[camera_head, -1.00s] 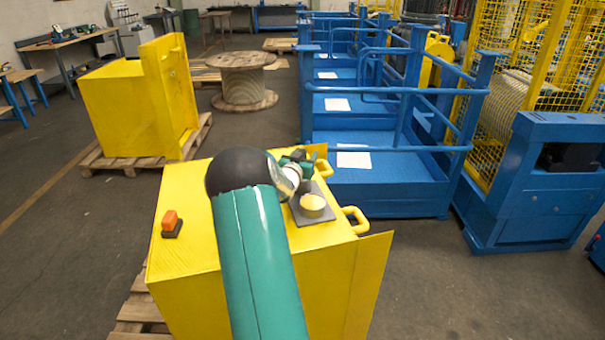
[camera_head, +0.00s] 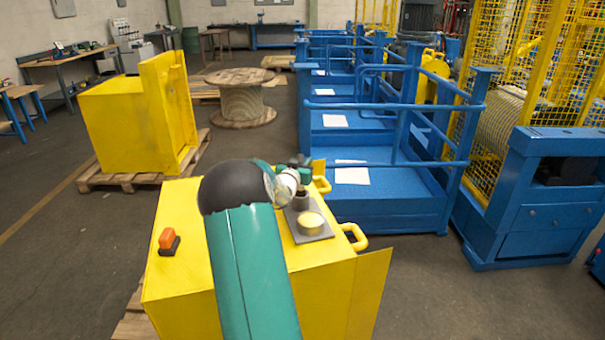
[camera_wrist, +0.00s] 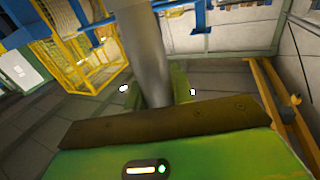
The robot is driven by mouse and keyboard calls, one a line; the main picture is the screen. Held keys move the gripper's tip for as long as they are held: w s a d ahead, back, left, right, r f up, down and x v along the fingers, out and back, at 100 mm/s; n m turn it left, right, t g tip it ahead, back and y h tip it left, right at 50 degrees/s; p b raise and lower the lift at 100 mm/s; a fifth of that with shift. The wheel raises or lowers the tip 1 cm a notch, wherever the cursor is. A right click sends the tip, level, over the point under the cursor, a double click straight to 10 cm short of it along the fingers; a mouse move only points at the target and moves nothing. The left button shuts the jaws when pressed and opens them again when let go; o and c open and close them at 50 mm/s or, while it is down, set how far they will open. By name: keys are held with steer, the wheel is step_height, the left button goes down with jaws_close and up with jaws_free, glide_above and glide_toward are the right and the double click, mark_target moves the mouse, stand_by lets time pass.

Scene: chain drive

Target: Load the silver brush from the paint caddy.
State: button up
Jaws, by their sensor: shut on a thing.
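The paint caddy is a dark grey plate (camera_head: 296,236) on top of the yellow cabinet (camera_head: 185,235). A round pot with a pale yellow top (camera_head: 311,222) stands on it, and a smaller dark-topped cylinder (camera_head: 301,198) stands behind that. My gripper (camera_head: 303,168) is beyond the pot, small and partly hidden by my arm. In the wrist view my gripper (camera_wrist: 158,90) is shut on a smooth silver-grey shaft, which I take for the silver brush (camera_wrist: 145,50). Its bristles do not show. I cannot tell whether it touches the caddy.
An orange switch (camera_head: 167,240) sits on the cabinet's left. Yellow handles (camera_head: 354,236) stick out on the right. Blue railed platforms (camera_head: 375,205) stand close beyond on the right. A yellow box (camera_head: 125,120) on a pallet is at the left, with open floor between.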

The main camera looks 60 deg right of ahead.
step_height(320, 180, up, 6)
steer(key=s+a+n, duration=0.1)
steer(key=a, duration=0.1)
steer(key=s+a+n, duration=0.1)
steer(key=a, duration=0.2)
steer(key=s+a+n, duration=0.1)
steer(key=a, duration=0.1)
steer(key=shift+s+a+r+y, duration=0.25)
steer(key=shift+s+a+y, duration=0.05)
step_height(320, 180, down, 6)
steer(key=shift+a+n, duration=0.3)
steer(key=shift+n, duration=0.1)
steer(key=shift+s+f, duration=0.1)
steer(key=shift+f, duration=0.6)
stand_by(1.2)
steer(key=shift+r, duration=0.1)
steer(key=shift+r, duration=3.45)
steer(key=shift+a, duration=0.15)
